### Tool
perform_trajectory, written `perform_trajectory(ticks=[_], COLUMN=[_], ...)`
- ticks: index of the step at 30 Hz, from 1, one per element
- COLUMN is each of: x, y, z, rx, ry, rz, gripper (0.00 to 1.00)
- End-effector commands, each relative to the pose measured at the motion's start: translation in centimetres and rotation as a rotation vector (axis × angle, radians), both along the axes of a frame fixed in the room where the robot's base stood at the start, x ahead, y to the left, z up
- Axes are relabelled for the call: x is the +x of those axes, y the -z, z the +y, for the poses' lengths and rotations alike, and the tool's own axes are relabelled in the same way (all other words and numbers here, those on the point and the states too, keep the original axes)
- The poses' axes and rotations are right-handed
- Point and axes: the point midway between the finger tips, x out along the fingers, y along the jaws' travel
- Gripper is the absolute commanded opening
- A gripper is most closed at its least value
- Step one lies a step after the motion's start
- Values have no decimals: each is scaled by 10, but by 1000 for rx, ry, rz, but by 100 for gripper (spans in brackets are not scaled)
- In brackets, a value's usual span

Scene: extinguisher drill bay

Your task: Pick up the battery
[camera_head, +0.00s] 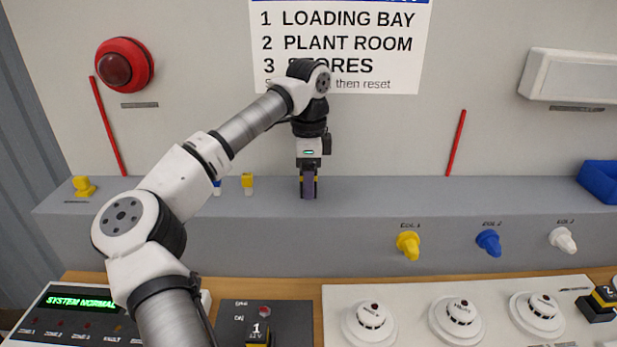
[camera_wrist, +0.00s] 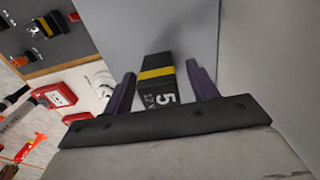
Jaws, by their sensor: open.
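My gripper (camera_head: 308,190) points down over the grey ledge along the wall. In the wrist view its two purple fingers (camera_wrist: 161,69) are apart. A black battery (camera_wrist: 155,84) with a yellow band and a white "5" and "12V" lies between them, with a visible gap to the right finger and a smaller one to the left. In the head view this battery is mostly hidden behind the fingers; only bits of yellow show. Another black battery marked "1" (camera_head: 258,336) stands in a dark panel at the front, and one marked "2" (camera_head: 603,298) is at the right edge.
The grey ledge (camera_head: 375,198) also bears yellow (camera_head: 248,182) and blue (camera_head: 217,187) small pieces left of my gripper and a blue bin (camera_head: 601,180) at far right. Coloured knobs (camera_head: 408,244) stick out of its front. White detectors (camera_head: 370,322) sit on a panel below.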

Motion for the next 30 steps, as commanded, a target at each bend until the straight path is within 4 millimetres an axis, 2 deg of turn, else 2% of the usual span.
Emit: perform_trajectory(ticks=[4,5,15,18,26,30], x=[0,0,0,0,0,0], y=[0,0,0,-1,-2,-10], z=[0,0,0,0,0,0], rx=[0,0,0,0,0,1], ry=[0,0,0,0,0,-1], rz=[0,0,0,-1,-1,-1], gripper=[58,56,11,1,1,1])
